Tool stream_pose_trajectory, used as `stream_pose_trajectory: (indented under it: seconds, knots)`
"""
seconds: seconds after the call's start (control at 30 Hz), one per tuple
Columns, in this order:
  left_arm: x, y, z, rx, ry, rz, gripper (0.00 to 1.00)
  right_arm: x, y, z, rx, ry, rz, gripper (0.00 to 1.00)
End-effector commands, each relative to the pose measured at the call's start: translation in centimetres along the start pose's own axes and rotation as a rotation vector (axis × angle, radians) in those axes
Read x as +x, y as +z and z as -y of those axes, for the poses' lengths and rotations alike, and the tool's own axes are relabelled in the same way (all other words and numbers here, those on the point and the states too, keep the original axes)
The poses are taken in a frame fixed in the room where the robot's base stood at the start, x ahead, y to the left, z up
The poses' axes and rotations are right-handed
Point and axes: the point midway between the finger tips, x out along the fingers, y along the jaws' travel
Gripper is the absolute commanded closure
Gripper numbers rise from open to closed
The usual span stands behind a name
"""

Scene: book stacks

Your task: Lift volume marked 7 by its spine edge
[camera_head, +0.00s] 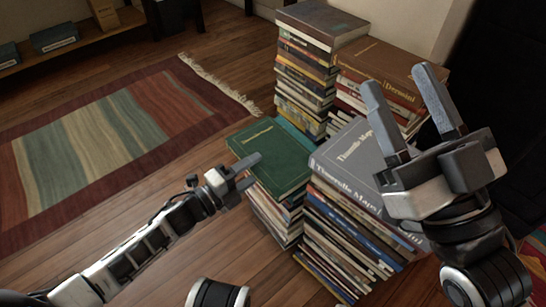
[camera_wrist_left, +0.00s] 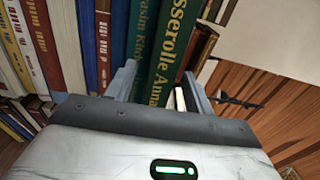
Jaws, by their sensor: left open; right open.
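No number 7 can be made out on any book, so I cannot tell which is the volume marked 7. My left gripper (camera_head: 251,170) is open, at the near left edge of the stack topped by a green book (camera_head: 272,152). In the left wrist view, the open fingers of the left gripper (camera_wrist_left: 161,82) point at book spines, with a dark green spine (camera_wrist_left: 167,45) with yellow lettering between them. Whether they touch it is unclear. My right gripper (camera_head: 398,85) is open and empty, fingers raised above the stack topped by a grey book (camera_head: 350,160).
Two taller stacks stand behind, one topped by a dark brown book (camera_head: 322,22), the other by a brown book (camera_head: 385,68). A striped rug (camera_head: 105,140) lies on the wooden floor at left. A low shelf (camera_head: 85,32) stands at upper left. Floor left of the stacks is clear.

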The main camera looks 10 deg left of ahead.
Motion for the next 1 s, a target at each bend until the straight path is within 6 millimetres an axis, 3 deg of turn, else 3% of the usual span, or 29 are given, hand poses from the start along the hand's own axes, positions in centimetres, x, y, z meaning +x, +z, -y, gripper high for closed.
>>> stream_pose_trajectory:
  seconds: [0.23,0.4,0.43,0.8,1.0]
  knots:
    - [0.2,0.0,0.0,0.000,0.001,0.001,0.47,0.1,-0.2,0.0,-0.009,-0.003,-0.008,0.51]
    - [0.2,0.0,0.0,-0.001,0.001,0.001,0.95,0.1,-0.2,0.0,-0.008,-0.003,-0.008,0.51]
    - [0.1,0.0,0.0,-0.001,0.001,0.001,1.00,0.1,-0.2,0.0,-0.008,-0.003,-0.008,0.51]
    - [0.2,0.0,0.9,0.001,-0.006,-0.001,1.00,0.3,-0.4,-0.1,0.005,-0.002,0.001,0.51]
    - [0.2,0.0,4.2,0.002,-0.007,-0.002,1.00,-1.0,2.7,-0.1,0.222,0.076,0.221,0.51]
